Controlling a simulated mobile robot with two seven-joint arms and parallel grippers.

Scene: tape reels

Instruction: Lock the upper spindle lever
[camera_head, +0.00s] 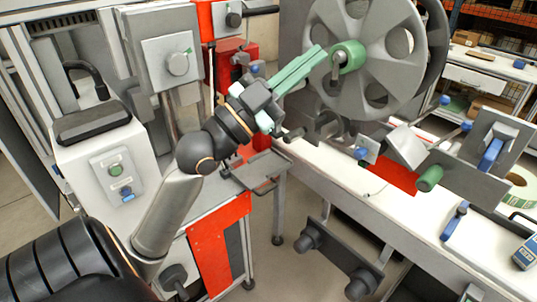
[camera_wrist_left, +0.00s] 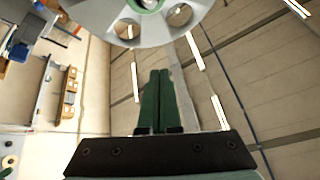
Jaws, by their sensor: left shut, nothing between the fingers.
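The upper spindle carries a large grey reel (camera_head: 388,62) with round holes and a green hub (camera_head: 351,56). A small grey lever (camera_head: 336,68) shows at the hub's front, partly hidden by my fingers; whether it is locked I cannot tell. My left gripper (camera_head: 318,54) has long green fingers shut together with nothing between them. Their tips are close to the hub's left side in the head view; touching or apart is unclear. In the left wrist view, the shut fingers (camera_wrist_left: 158,95) point toward the reel (camera_wrist_left: 150,28), with its green hub at the top edge. My right gripper is out of view.
Below the reel is a white machine bench (camera_head: 340,165) with grey brackets, a green roller (camera_head: 429,178) and blue-handled levers (camera_head: 491,153). A white control box (camera_head: 115,170) and red-panelled frame stand left. Shelving (camera_head: 500,20) is at back right.

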